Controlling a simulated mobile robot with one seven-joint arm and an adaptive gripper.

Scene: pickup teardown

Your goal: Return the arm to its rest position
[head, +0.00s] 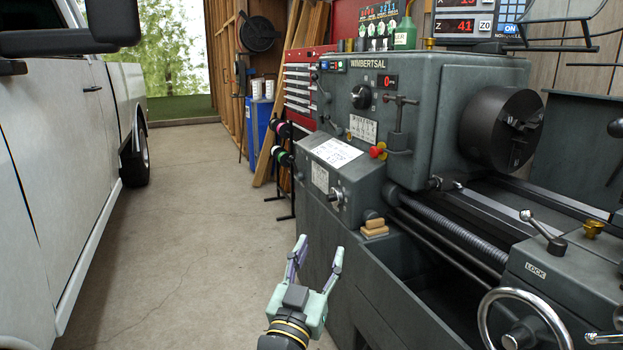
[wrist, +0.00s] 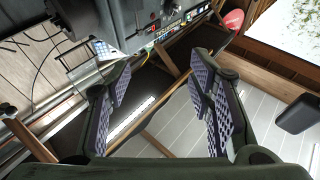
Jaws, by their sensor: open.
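My gripper (head: 316,262) shows at the bottom middle of the head view, in front of the lathe's left end and over the concrete floor. Its two fingers point up and away from my body and stand apart with nothing between them. In the wrist view my gripper (wrist: 160,95) also shows its two patterned finger pads spread wide, with nothing held. The wrist view is tilted and looks up toward the ceiling and walls. Most of my arm is outside the head view.
A grey lathe (head: 430,125) fills the right side, close to my gripper. A small stack of wooden blocks (head: 374,228) sits on its ledge. A white pickup (head: 50,170) stands at the left. The concrete floor (head: 190,215) between them is clear.

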